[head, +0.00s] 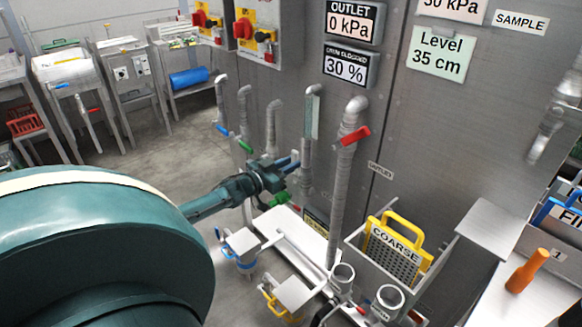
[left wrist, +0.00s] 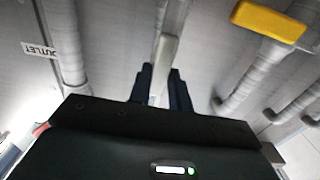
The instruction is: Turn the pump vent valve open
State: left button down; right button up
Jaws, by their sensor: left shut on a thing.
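My left gripper (head: 289,161) reaches in from the left to the row of vertical pipes on the grey panel. In the left wrist view its two dark fingers (left wrist: 163,88) are closed around a pale grey bar (left wrist: 166,58) that stands in front of a pipe. I cannot read a label that marks this bar as the pump vent valve. In the head view a pale strip (head: 315,118) runs along the pipe just above the fingers. The fingertips and their contact are small there. My right gripper is not in view.
A red lever (head: 354,136) sits on the pipe to the right. A blue handle (head: 222,130) and a green handle (head: 244,146) are to the left. A yellow-handled COARSE basket (head: 396,243) stands at lower right. A yellow bar (left wrist: 268,20) shows in the left wrist view.

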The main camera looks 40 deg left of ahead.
pick_arm(q)
jog(key=shift+a, duration=0.1)
dwell(0.3)
jog(key=c, duration=1.3)
grip_release()
jog(key=s, duration=0.4)
jog(key=s+p, duration=0.1)
jog(key=s, duration=0.3)
jog(key=s+a, duration=0.1)
jog(key=s, duration=0.4)
